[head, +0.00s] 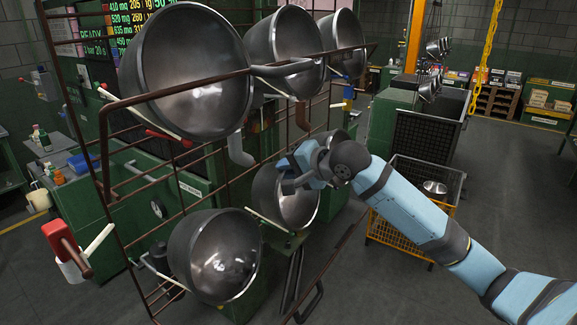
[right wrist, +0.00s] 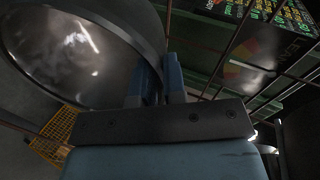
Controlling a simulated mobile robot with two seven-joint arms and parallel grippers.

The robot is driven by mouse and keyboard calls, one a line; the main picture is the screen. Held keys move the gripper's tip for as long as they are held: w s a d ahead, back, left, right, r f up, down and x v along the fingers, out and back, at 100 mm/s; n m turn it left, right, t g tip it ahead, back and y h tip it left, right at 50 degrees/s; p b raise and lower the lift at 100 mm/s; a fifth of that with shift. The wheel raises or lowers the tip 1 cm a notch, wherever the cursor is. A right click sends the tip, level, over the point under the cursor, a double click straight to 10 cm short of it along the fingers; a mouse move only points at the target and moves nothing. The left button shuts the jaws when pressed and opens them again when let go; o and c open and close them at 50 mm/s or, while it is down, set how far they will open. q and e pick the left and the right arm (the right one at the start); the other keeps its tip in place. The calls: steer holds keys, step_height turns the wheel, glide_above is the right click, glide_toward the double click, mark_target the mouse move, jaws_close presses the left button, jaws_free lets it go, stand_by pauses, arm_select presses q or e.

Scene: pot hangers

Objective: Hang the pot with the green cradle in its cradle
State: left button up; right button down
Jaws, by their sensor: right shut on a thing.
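My right gripper (head: 287,175) is shut on the rim of a steel pot (head: 285,207) at the lower right of the wire rack. In the right wrist view the blue fingers (right wrist: 161,75) pinch the edge of the same pot (right wrist: 75,50), whose shiny inside shows. The pot is tilted, with its mouth towards me. A green piece (head: 288,242), perhaps part of the green cradle, shows just below the pot; most of it is hidden, and I cannot tell whether the pot touches it. My left gripper is not in view.
Several other steel pots hang on the brown wire rack (head: 150,98), one close at the lower left (head: 215,257). A red holder (head: 62,240) at the rack's left side is empty. A yellow cart (head: 405,240) with a pot inside stands behind my right arm.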

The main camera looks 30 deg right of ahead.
steer(key=shift+f, duration=0.1)
stand_by(0.4)
steer(key=c, duration=1.1)
jaws_free()
steer(key=shift+f, duration=0.15)
steer(key=f+b+v, duration=0.2)
steer(key=b+v, duration=0.1)
steer(key=v, duration=0.9)
steer(key=s+f+b+v, duration=0.1)
steer(key=f+b+v, duration=0.1)
steer(key=v, duration=0.9)
steer(key=shift+s+d+b, duration=0.55)
steer(key=shift+s+b, duration=0.1)
steer(key=shift+b, duration=0.15)
